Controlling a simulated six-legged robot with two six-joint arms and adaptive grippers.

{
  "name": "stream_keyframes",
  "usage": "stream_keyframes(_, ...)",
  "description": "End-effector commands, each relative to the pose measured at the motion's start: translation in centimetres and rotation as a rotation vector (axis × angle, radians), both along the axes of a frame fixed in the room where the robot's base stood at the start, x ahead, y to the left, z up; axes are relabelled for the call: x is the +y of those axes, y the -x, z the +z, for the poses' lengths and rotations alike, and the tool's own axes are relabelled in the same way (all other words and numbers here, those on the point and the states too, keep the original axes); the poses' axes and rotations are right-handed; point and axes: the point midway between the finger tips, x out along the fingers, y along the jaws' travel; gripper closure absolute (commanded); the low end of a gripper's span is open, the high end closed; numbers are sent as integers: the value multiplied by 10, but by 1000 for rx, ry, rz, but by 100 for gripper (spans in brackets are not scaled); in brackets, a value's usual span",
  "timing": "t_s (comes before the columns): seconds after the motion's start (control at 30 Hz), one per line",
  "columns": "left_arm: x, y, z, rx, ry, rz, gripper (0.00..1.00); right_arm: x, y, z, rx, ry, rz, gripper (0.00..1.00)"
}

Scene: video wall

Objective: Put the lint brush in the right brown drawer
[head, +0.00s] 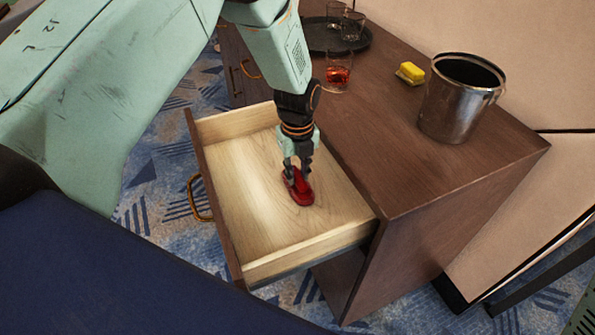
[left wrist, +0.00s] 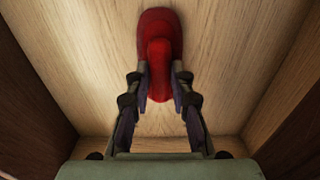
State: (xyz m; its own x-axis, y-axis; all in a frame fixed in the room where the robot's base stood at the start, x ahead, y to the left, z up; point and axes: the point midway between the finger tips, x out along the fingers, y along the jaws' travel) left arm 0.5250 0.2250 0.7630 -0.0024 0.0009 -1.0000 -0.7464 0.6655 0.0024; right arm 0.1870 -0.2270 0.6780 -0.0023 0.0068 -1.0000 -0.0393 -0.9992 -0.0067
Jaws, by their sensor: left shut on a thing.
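The red lint brush (head: 299,190) is inside the open brown drawer (head: 318,243), low over or on its pale wooden floor; I cannot tell if it touches. My left gripper (head: 297,175) points down into the drawer and is shut on the brush. In the left wrist view the fingers (left wrist: 160,88) close on both sides of the brush's narrow handle, and the brush's wide red head (left wrist: 160,25) lies beyond the fingertips. The drawer floor (left wrist: 215,60) shows bare around it. My right gripper is not in view.
The drawer holds nothing else that I see. A brass handle (head: 197,200) is on its front.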

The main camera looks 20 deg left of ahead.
Motion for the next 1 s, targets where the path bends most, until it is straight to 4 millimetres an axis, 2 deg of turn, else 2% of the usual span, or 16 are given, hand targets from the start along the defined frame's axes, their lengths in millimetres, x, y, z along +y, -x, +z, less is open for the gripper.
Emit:
stream_keyframes(0.17, 0, 0, -5, 0, 0, 0, 100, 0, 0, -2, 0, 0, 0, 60)
stream_keyframes(0.2, 0, 0, -4, 0, 0, 0, 76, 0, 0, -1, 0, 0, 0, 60)
stream_keyframes(0.43, 0, 0, -4, 0, 0, 0, 56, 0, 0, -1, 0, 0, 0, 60)
stream_keyframes(0.77, 0, 0, -2, 0, 0, 0, 55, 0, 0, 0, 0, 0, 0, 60)
stream_keyframes(0.87, 0, 0, 8, 0, 0, 0, 55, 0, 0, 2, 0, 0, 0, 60)
stream_keyframes(1.0, 0, -1, 34, -4, 1, 0, 55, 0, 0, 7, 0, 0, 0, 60)
